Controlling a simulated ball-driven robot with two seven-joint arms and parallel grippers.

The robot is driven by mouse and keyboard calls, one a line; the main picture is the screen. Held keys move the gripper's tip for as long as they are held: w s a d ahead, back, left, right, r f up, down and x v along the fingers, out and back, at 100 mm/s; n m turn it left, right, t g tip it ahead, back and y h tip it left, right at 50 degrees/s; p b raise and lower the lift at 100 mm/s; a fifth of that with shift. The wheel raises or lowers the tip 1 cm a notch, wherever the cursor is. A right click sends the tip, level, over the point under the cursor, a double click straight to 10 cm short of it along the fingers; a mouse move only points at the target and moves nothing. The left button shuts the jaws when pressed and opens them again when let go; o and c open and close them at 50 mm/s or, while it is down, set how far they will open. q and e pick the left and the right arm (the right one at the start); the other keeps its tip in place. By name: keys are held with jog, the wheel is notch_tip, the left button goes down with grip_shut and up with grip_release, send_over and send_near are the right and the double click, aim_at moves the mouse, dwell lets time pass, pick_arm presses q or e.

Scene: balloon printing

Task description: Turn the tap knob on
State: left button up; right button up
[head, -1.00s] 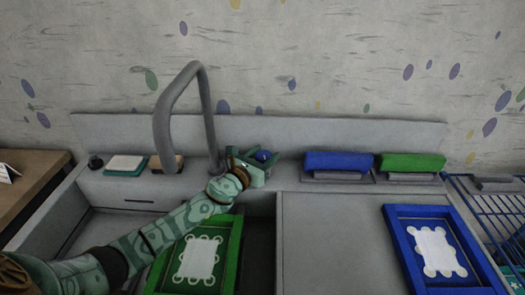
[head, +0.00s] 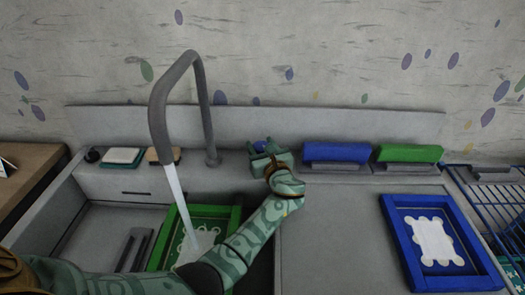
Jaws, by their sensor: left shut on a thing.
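A stream of water (head: 178,200) runs from the spout down onto the green-framed screen (head: 213,213) in the sink. My right gripper is not in view.
A blue squeegee (head: 337,153) and a green squeegee (head: 408,154) stand on the ledge at right. A blue-framed screen (head: 393,225) lies on the grey counter. Sponges (head: 122,156) lie at left. A blue wire rack (head: 490,205) is at far right.

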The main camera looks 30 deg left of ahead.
pick_arm(q)
jog(key=n+g+y+b, duration=0.2)
jog(key=g+b, duration=0.1)
jog(key=n+g+y+b, duration=0.1)
jog(key=shift+f+g, duration=0.3)
jog(key=shift+r+n+g+y+b, duration=0.25)
jog(key=shift+n+g+y+b, duration=0.05)
jog(key=shift+n+g+b, duration=0.55)
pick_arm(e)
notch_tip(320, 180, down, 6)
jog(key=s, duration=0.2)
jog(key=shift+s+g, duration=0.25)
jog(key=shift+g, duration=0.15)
pick_arm(q)
jog(key=shift+r, duration=0.1)
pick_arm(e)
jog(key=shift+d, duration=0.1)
pick_arm(q)
jog(key=o, duration=1)
jog(key=shift+c, duration=0.2)
